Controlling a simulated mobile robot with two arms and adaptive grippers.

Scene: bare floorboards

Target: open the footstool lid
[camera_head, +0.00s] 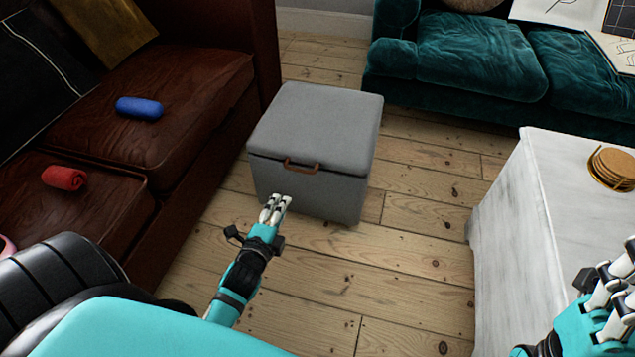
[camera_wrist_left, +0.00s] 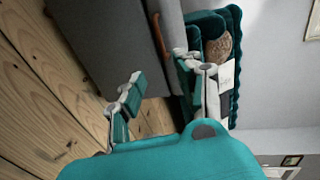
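The grey footstool (camera_head: 312,190) stands on the floorboards with its lid (camera_head: 318,118) lying shut on top. A brown handle (camera_head: 302,166) sits on the lid's front edge. My left gripper (camera_head: 275,203) is in front of the footstool, a little below the handle in the picture and apart from it. In the left wrist view the fingers (camera_wrist_left: 160,80) are spread with nothing between them. That view also shows the footstool's grey side (camera_wrist_left: 100,45) and the handle (camera_wrist_left: 158,35). My right gripper (camera_head: 615,290) is at the lower right, partly cut off, over the marble-like block.
A brown leather sofa (camera_head: 190,90) with a blue roll (camera_head: 139,107) and a red roll (camera_head: 64,177) stands close on the left. A green sofa (camera_head: 480,60) is behind. A white marble-like block (camera_head: 560,200) with coasters (camera_head: 612,166) is on the right. Floor between is clear.

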